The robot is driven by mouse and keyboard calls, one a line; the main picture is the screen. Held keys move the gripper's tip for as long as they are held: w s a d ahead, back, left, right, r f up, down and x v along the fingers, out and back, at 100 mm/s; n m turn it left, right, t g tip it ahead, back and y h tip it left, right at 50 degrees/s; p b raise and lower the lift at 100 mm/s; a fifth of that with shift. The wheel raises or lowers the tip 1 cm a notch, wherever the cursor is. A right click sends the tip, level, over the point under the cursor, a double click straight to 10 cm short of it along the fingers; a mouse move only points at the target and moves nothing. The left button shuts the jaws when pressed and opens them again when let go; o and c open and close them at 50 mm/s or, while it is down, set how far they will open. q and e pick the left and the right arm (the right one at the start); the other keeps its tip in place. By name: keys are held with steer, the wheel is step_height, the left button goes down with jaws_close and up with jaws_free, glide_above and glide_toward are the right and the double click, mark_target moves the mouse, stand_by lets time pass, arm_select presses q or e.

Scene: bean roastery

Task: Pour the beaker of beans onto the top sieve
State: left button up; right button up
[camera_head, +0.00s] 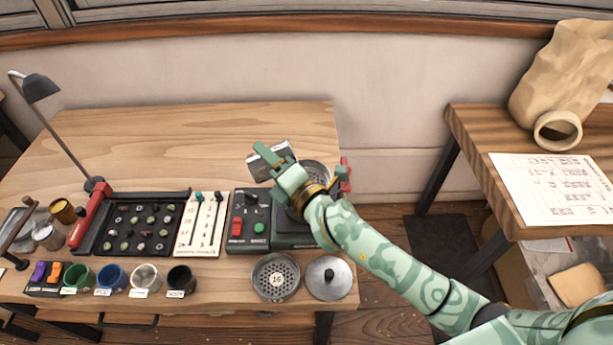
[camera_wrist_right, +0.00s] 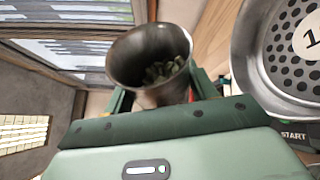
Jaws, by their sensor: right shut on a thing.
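My right gripper (camera_head: 272,163) is shut on a grey metal beaker (camera_head: 257,170). In the right wrist view the beaker (camera_wrist_right: 140,68) shows its open mouth, tilted, with greenish beans (camera_wrist_right: 165,70) inside. The top sieve (camera_head: 318,170) sits on the dark shaker base, just right of the gripper and partly hidden by it. In the right wrist view the perforated sieve (camera_wrist_right: 280,70) with a partly cut-off number label lies to the right of the beaker, apart from it. My left gripper is not in view.
A loose sieve marked 16 (camera_head: 275,290) and a round metal lid (camera_head: 327,290) lie at the table's front edge. A control box (camera_head: 250,220), slider panel (camera_head: 203,225), black bean tray (camera_head: 115,245) and several small cups stand left. The table's back is clear.

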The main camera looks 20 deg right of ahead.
steer(key=shift+d, duration=0.1)
steer(key=shift+d+r+m+b, duration=0.15)
steer(key=shift+d+m+b, duration=0.05)
steer(key=shift+m+b, duration=0.1)
steer(key=shift+d+r+m, duration=0.1)
steer(key=shift+d+m, duration=0.1)
steer(key=shift+m, duration=0.1)
steer(key=shift+t+b, duration=0.3)
steer(key=shift+d+r+m+b, duration=0.15)
steer(key=shift+r+m+b, duration=0.25)
steer(key=shift+m+b, duration=0.5)
steer(key=shift+t, duration=0.3)
steer(key=shift+r, duration=0.35)
